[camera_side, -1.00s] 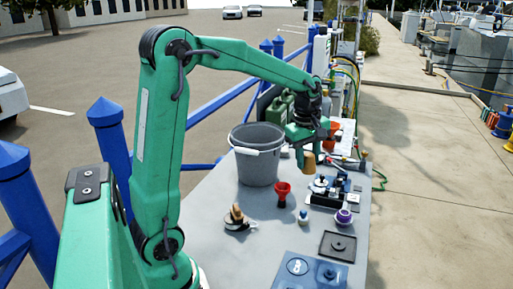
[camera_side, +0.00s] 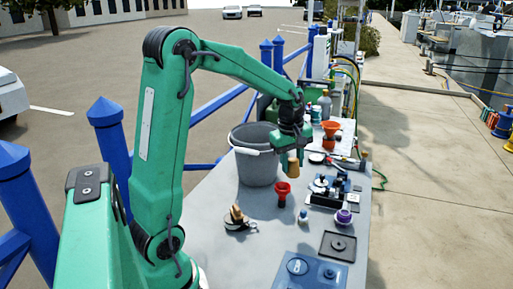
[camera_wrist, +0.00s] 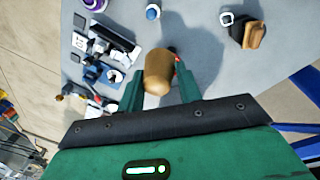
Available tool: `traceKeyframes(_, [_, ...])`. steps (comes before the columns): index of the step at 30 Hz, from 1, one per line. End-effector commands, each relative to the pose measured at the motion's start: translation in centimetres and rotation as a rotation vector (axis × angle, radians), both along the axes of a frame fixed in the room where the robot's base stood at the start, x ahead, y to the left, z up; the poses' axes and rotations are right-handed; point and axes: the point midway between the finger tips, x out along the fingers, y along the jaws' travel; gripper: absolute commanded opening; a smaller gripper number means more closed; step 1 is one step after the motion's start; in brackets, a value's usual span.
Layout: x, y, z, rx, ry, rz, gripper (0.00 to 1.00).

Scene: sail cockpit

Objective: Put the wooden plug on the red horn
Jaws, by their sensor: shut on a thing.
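My gripper (camera_side: 291,153) is shut on the wooden plug (camera_side: 293,167), a tan, rounded piece held above the table. In the wrist view the plug (camera_wrist: 158,70) sits between the two green fingers (camera_wrist: 160,90). The red horn (camera_side: 283,190) stands upright on the grey table with its flared mouth up. In the side view the plug is just above and slightly right of the horn, and appears apart from it. In the wrist view the plug hides nearly all of the horn; only a small bit of red (camera_wrist: 177,57) shows beside the right finger.
A grey bucket (camera_side: 250,170) stands close left of my gripper. A black and white item with a tan wooden part (camera_side: 237,214) lies front left. A small blue-topped bottle (camera_side: 303,216), a purple item (camera_side: 343,216) and dark hardware (camera_side: 325,197) stand to the right. An orange funnel (camera_side: 331,128) stands behind.

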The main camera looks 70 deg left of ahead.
Motion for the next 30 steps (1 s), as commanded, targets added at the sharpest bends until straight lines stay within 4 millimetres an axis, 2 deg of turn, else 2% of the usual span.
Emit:
traceKeyframes(6, [0.1, 3.6, -2.2, 0.008, 0.004, 0.005, 0.12])
traceKeyframes(12, [0.2, 5.4, -3.3, 0.015, 0.005, 0.003, 0.12])
traceKeyframes(22, [0.2, 5.7, -3.8, 0.015, 0.006, 0.002, 0.12])
traceKeyframes(30, [0.2, 5.7, -6.6, 0.014, 0.008, 0.002, 0.12])
